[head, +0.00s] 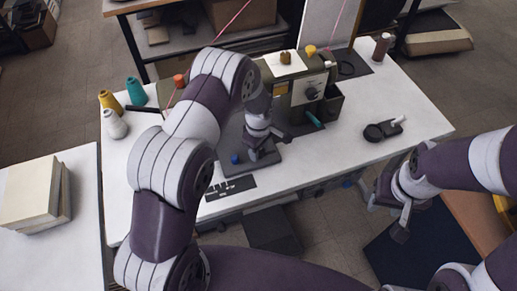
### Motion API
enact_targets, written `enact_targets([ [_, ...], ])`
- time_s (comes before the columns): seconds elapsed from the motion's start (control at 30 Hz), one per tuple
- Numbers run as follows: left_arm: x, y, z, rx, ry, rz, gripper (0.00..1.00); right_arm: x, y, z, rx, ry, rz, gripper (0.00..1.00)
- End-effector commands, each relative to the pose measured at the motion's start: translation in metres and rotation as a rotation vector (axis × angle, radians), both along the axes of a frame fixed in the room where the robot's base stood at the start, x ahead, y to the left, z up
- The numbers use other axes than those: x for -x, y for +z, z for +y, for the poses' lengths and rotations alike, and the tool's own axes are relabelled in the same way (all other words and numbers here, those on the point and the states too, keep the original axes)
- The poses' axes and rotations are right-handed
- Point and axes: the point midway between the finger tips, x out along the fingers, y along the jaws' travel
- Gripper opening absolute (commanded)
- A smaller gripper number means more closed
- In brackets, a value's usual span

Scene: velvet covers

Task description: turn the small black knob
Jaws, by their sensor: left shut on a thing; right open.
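The grey-green sewing machine (299,92) stands on the white table with its front toward me. A dark round knob (312,93) shows on its pale front panel; I cannot tell if it is the small black knob. My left gripper (256,153) points down in front of the machine, low over the dark base plate (268,161). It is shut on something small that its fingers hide. A small blue part (235,158) is just left of it. My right gripper (392,208) is open and empty, off the front of the table at the right.
A black object (380,131) lies at the right on the white table (405,105). Books (33,194) lie on a side table. The table's right part is mostly free.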

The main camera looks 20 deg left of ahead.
Motion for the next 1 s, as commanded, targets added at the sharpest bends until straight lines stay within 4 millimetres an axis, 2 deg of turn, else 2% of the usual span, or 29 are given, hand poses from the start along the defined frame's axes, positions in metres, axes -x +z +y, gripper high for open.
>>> enact_targets([
  [0.3,-0.0028,0.0029,-0.0001,0.001,0.071,-0.008,0.08,0.0,-0.0002,0.0,0.0,0.0,0.0,0.43],
  [0.73,-0.0032,0.0032,-0.0002,0.001,0.077,-0.009,0.08,0.0,-0.0002,0.0,0.0,0.0,0.0,0.43],
  [0.77,-0.0032,0.0032,-0.0002,0.001,0.077,-0.009,0.48,0.0,-0.0002,0.0,0.0,0.0,0.0,0.43],
  [0.8,-0.0031,0.0031,-0.0002,0.002,0.077,-0.009,0.61,0.0,-0.0002,0.0,0.0,0.0,0.0,0.43],
  [0.83,-0.0028,0.0029,-0.0002,0.001,0.077,-0.008,0.63,0.0,-0.0002,0.0,0.0,0.0,0.0,0.43],
  [1.0,-0.0016,0.0017,-0.0001,0.001,0.077,-0.005,0.63,0.0,-0.0005,0.0,0.0,0.0,0.0,0.43],
])
